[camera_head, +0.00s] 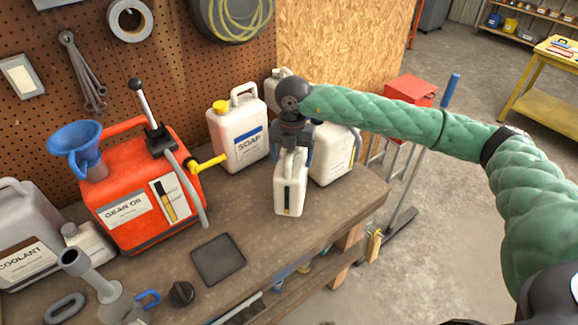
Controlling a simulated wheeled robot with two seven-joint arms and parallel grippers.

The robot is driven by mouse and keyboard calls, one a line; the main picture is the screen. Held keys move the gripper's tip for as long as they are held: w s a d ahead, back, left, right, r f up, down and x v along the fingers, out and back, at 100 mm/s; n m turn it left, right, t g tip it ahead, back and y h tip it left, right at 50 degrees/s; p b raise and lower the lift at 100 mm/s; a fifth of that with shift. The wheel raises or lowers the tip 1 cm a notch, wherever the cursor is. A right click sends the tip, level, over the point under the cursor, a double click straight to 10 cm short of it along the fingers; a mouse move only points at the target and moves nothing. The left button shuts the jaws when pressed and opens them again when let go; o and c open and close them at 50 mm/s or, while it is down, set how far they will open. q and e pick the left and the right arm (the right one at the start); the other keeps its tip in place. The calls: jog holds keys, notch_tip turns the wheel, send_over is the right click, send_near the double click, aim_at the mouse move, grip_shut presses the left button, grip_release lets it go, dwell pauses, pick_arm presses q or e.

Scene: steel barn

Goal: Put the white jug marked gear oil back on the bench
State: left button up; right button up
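A small white jug (290,190) with a dark stripe on its narrow side is upright over the right part of the bench (330,215). No gear oil marking on it can be read from this side. My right gripper (293,146) points down on the jug's top, its fingers around the handle, which they mostly hide. It looks shut on it. Whether the jug's base touches the bench top cannot be told. My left gripper is not in view.
A red can labelled GEAR OIL (145,215), with a blue funnel (76,140), stands left. A SOAP jug (238,140) and another white jug (335,158) stand behind the held one. A dark flat pad (218,259) lies in front. The bench's right edge is close.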

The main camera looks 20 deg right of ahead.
jog(key=shift+w+a+f, duration=0.25)
jog(key=shift+w+a, duration=0.05)
jog(key=shift+w, duration=0.15)
jog(key=shift+f, duration=0.6)
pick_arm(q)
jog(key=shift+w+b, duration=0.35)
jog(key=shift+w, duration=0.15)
pick_arm(e)
notch_tip(320, 180, down, 3)
jog(key=shift+f, duration=0.1)
jog(key=o, duration=2.1)
jog(key=shift+c, duration=0.2)
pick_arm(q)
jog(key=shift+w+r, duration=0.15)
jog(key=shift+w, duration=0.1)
